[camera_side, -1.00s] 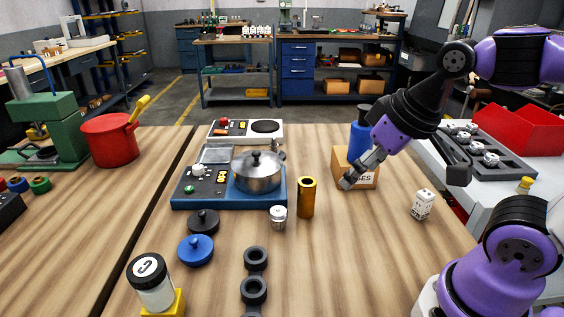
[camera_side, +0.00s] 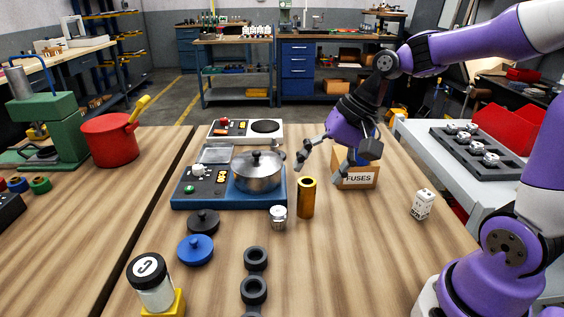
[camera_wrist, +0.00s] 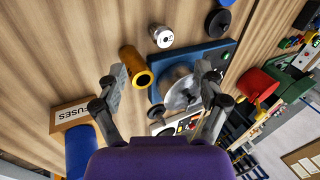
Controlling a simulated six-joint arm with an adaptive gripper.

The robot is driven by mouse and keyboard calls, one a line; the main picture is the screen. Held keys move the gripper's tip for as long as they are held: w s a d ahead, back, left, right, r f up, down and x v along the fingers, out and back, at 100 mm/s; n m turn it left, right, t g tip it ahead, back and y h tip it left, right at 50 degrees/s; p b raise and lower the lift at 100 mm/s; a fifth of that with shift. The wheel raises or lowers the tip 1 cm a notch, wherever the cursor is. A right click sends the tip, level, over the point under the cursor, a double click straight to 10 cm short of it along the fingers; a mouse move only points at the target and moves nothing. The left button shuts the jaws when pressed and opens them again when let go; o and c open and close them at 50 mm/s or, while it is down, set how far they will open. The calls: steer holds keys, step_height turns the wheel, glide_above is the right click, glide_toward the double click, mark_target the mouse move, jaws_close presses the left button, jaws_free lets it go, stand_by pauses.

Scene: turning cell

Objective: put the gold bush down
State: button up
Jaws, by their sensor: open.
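The gold bush (camera_side: 307,198) stands upright on the wooden table, right of the blue tray with the pot. It is a tall hollow cylinder with an open top. My gripper (camera_side: 322,164) is open and empty, above and behind the bush, its fingers spread apart. In the wrist view the gold bush (camera_wrist: 137,66) shows between the fingers of my gripper (camera_wrist: 161,80), nearer the left finger, with space on both sides. I cannot tell from this view how far off it is.
A steel pot (camera_side: 258,173) sits on the blue tray (camera_side: 232,202) to the left. A box marked FUSES (camera_side: 357,181) stands behind right of the bush. A small silver cylinder (camera_side: 278,217) is close on the left. Table to the front right is clear except a white block (camera_side: 423,204).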

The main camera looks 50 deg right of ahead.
mark_target(301, 195)
steer(key=w+d+f+m+y, duration=0.1)
steer(key=d+f+m+y, duration=0.1)
steer(key=m, duration=0.2)
steer(key=w+d+f+m+t+y, duration=0.1)
steer(key=d+f+m+y, duration=0.2)
steer(key=m, duration=0.2)
steer(key=w+d+f+m+t+y, duration=0.1)
steer(key=w+d+f+m+y, duration=0.1)
steer(key=m, duration=0.3)
steer(key=shift+d+f+y, duration=0.3)
steer(key=shift+d+f, duration=0.05)
steer(key=shift+s+d+f+m+t+y, duration=0.3)
steer(key=shift+d+f+m+t, duration=0.15)
steer(key=shift+m, duration=0.35)
steer(key=shift+w+a+f, duration=0.25)
steer(key=shift+a+f, duration=0.05)
steer(key=shift+a, duration=0.05)
steer(key=x, duration=0.6)
steer(key=shift+w+a, duration=0.1)
jaws_close()
